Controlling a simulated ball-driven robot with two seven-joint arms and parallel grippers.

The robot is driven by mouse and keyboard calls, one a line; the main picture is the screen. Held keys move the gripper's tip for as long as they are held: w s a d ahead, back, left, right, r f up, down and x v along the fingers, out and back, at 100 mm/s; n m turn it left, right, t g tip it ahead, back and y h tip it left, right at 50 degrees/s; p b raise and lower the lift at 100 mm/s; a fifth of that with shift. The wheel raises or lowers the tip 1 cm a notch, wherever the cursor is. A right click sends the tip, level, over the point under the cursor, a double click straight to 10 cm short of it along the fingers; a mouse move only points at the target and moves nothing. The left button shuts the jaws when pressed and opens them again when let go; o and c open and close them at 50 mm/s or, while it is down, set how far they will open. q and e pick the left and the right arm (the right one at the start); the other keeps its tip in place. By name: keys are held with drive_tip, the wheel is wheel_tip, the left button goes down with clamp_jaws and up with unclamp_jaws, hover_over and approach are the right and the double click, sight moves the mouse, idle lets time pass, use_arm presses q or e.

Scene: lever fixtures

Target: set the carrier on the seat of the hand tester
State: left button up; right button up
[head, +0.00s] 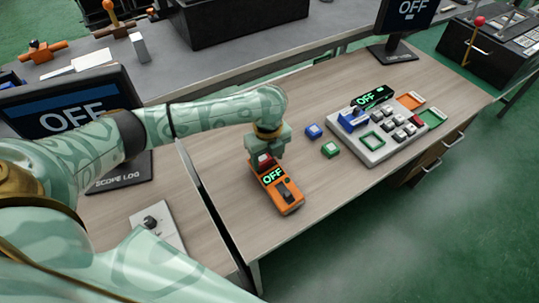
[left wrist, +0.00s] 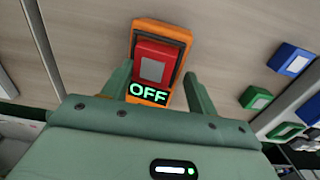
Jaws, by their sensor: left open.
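The orange hand tester (head: 288,196) lies on the wooden desk, its small screen reading OFF in green. In the left wrist view the tester (left wrist: 162,26) shows a dark-edged seat at its far end. The red carrier (left wrist: 153,52), a block with a grey square on top, appears to be within that seat; whether it is fully down I cannot tell. It is mostly hidden in the head view (head: 265,160). My left gripper (head: 267,153) is right above that end, open, its fingers apart on either side of the carrier. My right gripper is not in view.
A blue block (head: 314,131) and a green block (head: 330,149) lie right of the tester. Beyond them is a grey panel (head: 378,154) with blocks, buttons and an OFF screen. A monitor (head: 75,115) stands at left. The desk's front right is clear.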

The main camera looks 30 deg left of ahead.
sight(269, 157)
use_arm(q)
wheel_tip(269, 157, up, 12)
drive_tip(key=p, duration=0.5)
drive_tip(key=shift+w, duration=0.2)
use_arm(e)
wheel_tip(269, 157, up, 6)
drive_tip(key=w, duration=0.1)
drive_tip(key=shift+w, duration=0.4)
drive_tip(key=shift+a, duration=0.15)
